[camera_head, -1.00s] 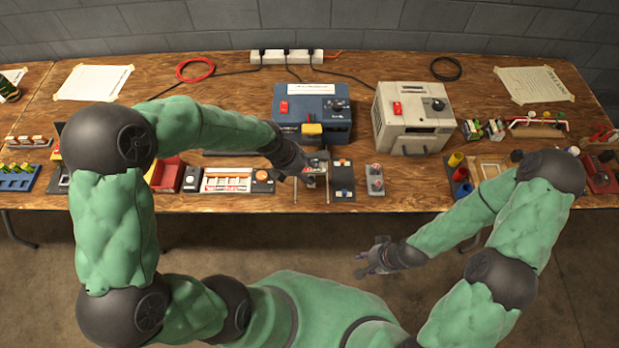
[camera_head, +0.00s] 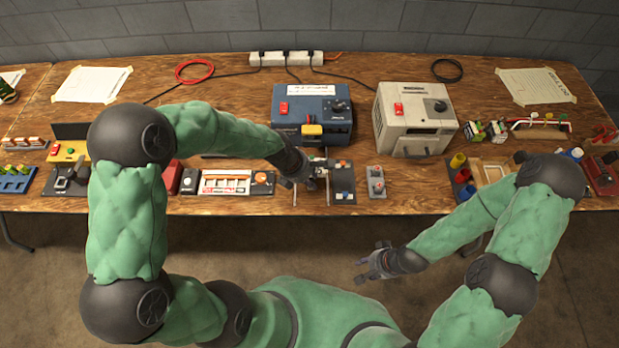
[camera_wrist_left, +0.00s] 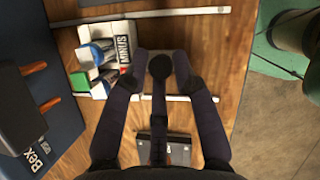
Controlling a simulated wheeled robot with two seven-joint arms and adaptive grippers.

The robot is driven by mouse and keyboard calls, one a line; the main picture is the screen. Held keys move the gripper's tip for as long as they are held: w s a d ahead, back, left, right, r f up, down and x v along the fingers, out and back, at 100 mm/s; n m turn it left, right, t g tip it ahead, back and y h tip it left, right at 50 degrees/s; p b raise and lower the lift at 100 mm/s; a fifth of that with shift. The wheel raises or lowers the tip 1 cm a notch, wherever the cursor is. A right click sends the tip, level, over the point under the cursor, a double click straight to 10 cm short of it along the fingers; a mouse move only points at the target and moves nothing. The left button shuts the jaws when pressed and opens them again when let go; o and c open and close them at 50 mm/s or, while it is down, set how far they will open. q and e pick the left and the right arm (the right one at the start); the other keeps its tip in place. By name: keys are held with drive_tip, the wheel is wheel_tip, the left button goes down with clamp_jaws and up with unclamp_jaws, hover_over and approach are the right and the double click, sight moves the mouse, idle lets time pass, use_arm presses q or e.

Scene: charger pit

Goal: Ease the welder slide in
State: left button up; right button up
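The blue welder box (camera_head: 312,108) stands at the back middle of the table with a yellow block at its front. It fills the left edge of the left wrist view (camera_wrist_left: 40,110). A white block marked MINUS (camera_wrist_left: 122,42), which looks like the slide, holds blue cylinders. Pale rails (camera_wrist_left: 160,14) run along both sides. My left gripper (camera_head: 312,187) is low over the rails on their near side. In its wrist view, the dark fingers (camera_wrist_left: 160,70) lie just right of the white block; contact is unclear. My right gripper (camera_head: 372,262) hangs empty in front of the table, fingers apart.
A beige machine (camera_head: 413,118) stands right of the welder. A dark plate with small parts (camera_head: 343,182) and a grey control box (camera_head: 376,182) lie close right of my left gripper. A white-and-orange tray (camera_head: 224,183) lies to its left. A power strip (camera_head: 286,58) lies behind.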

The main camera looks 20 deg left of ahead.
use_arm(q)
clamp_jaws()
drive_tip(key=shift+w+a+r+p, duration=0.1)
drive_tip(key=shift+w+a+p, duration=0.1)
drive_tip(key=shift+w, duration=0.4)
drive_tip(key=shift+w+a+r+p, duration=0.1)
drive_tip(key=shift+w+a+p, duration=0.1)
drive_tip(key=shift+w, duration=0.45)
drive_tip(key=shift+w+a+p, duration=0.1)
drive_tip(key=shift+w+p, duration=0.1)
drive_tip(key=shift+w, duration=0.4)
drive_tip(key=o, duration=0.7)
unclamp_jaws()
drive_tip(key=shift+w, duration=0.1)
drive_tip(key=shift+o, duration=0.3)
drive_tip(key=shift+d, duration=0.1)
drive_tip(key=shift+f, duration=0.1)
